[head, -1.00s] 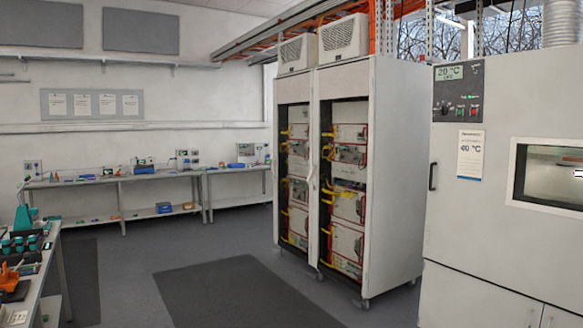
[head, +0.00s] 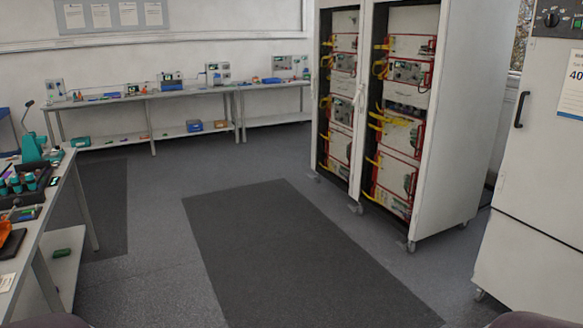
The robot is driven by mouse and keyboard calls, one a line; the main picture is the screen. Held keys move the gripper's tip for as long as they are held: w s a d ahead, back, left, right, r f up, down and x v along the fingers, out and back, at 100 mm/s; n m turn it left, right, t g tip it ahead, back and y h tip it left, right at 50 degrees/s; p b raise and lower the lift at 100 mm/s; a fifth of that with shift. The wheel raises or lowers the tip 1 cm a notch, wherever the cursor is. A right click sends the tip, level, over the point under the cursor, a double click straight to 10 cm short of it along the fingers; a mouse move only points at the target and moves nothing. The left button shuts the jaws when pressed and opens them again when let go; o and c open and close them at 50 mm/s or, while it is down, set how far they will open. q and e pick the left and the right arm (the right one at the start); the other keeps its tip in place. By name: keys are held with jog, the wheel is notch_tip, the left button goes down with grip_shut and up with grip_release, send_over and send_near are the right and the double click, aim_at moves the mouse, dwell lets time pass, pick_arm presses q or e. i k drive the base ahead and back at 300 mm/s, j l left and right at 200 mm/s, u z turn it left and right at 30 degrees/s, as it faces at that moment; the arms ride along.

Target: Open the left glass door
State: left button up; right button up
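The tall white battery cabinet (head: 455,110) stands right of centre in the head view, its front turned partly to the left. Its left glass door (head: 341,95) is the narrower-looking, farther one, with racked units and yellow cables showing through. It looks closed, flush with the cabinet front. A pale upright handle seems to show near the middle post, but its shape is hard to make out. The right glass door (head: 402,115) also looks closed. The cabinet's top is out of view. Neither of my grippers is in view.
Open grey floor with a dark mat (head: 290,245) lies in front of the cabinet. A bench with tools (head: 50,215) stands at the left, and a long bench (head: 190,95) runs along the back wall. A large white chamber (head: 540,170) stands at the right.

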aim_at(319, 5)
jog(key=i, duration=8)
